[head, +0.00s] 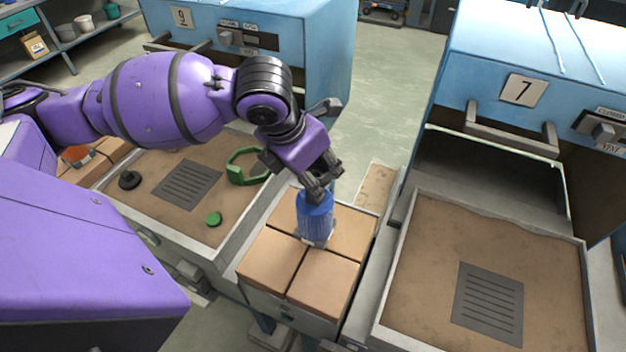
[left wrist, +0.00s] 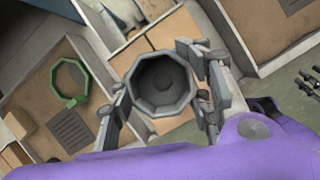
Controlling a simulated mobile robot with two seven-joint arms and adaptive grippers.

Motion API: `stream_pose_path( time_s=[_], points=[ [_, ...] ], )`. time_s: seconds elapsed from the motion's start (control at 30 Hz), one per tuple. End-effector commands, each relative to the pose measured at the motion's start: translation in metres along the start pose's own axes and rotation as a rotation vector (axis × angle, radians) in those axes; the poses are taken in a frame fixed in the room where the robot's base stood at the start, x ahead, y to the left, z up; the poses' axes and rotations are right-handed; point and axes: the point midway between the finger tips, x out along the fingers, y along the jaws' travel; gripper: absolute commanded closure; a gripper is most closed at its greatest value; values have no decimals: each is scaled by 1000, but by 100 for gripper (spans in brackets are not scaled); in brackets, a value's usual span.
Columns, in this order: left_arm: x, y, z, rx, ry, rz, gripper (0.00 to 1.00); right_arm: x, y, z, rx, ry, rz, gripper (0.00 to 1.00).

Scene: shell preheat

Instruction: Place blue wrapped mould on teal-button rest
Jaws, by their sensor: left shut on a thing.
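The blue wrapped mould (head: 315,222) is upright at the middle of a rest of tan tiles (head: 325,285), between the two furnace trays. A small teal spot, perhaps its button (head: 286,317), shows on the rest's front face. My left gripper (head: 322,190) comes down from above and is shut on the mould's upper part. In the left wrist view the mould's grey octagonal open top (left wrist: 162,80) lies between the fingers, above the tiles. I cannot tell whether its base touches the tiles.
Furnace 9's sand tray (head: 232,258) at left holds a grate, a green octagonal ring (head: 236,175), a black disc (head: 130,180) and a green disc (head: 213,219). Furnace 7's sand tray (head: 412,270) at right holds only a grate (head: 488,302). An orange piece (head: 76,156) lies on tiles at far left.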

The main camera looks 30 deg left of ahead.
Motion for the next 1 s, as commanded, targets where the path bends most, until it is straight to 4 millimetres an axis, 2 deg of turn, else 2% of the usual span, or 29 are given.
stream_pose_path(
  time_s=[0.23,0.63,0.67,0.8,1.0],
  points=[
    [30,3,-12,-1,1,-1,100,1,1,6,-4,-9,0,60],
    [35,3,-13,0,-2,1,100,0,3,2,-7,-1,2,60],
    [35,3,-14,0,0,1,53,0,3,2,-7,0,2,60],
    [35,3,-14,-1,0,1,35,0,3,2,-7,0,2,60],
    [35,3,-14,-1,0,1,35,0,3,2,-7,-1,2,60]
  ],
)
